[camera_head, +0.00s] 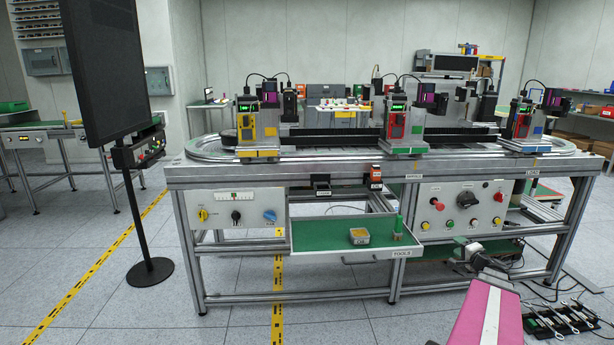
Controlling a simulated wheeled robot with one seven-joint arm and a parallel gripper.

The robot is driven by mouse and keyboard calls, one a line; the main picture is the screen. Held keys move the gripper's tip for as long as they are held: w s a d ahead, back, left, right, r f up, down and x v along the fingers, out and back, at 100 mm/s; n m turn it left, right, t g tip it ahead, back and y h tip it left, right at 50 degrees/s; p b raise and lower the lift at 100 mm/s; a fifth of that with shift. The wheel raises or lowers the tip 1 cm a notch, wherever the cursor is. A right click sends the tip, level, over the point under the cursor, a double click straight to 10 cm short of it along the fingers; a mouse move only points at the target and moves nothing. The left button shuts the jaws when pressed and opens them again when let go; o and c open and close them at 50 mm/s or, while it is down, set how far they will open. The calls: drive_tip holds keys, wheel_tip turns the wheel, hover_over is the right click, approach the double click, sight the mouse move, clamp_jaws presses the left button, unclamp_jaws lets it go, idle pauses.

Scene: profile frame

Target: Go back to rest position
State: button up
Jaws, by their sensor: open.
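My pink and white arm link (488,314) rises from the bottom edge, right of centre. Beyond it, my gripper (468,255) shows small against the dark lower shelf of the workbench. It is open, with nothing visible between its fingers. Its fingertips are hard to make out. The open drawer (345,256), with a green bottom, lies to the left of and above the arm. A small yellow-rimmed box (359,237) and a green-topped piece (398,228) are in the drawer, apart from my gripper.
The metal workbench (330,172) spans the middle and carries several machine stations. A control panel (462,208) faces me above the arm. A black monitor stand (150,272) is at left. A tool rack with wrenches (566,318) lies at lower right. The floor at front left is clear.

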drive_tip(key=s+a+f+n+g+y, duration=0.1)
drive_tip(key=a+f+n+g, duration=0.15)
drive_tip(key=a, duration=0.55)
drive_tip(key=a+f+n+g+y, duration=0.2)
drive_tip(key=a+g, duration=0.1)
drive_tip(key=a, duration=0.5)
drive_tip(key=s+a+f+n+g+y, duration=0.1)
drive_tip(key=a+f+n+g, duration=0.15)
drive_tip(key=a, duration=0.65)
drive_tip(key=s+a+f+n+g+h, duration=0.1)
drive_tip(key=s+a+n+g+h, duration=0.2)
drive_tip(key=s+a, duration=0.3)
drive_tip(key=s+a+f+n+g+h, duration=0.2)
drive_tip(key=s+a+n+g+h, duration=0.1)
drive_tip(key=s+a, duration=0.4)
drive_tip(key=a+g+h, duration=0.1)
drive_tip(key=g, duration=0.1)
drive_tip(key=shift+s+f+g, duration=0.15)
drive_tip(key=shift+f+g, duration=0.1)
drive_tip(key=shift+g, duration=0.15)
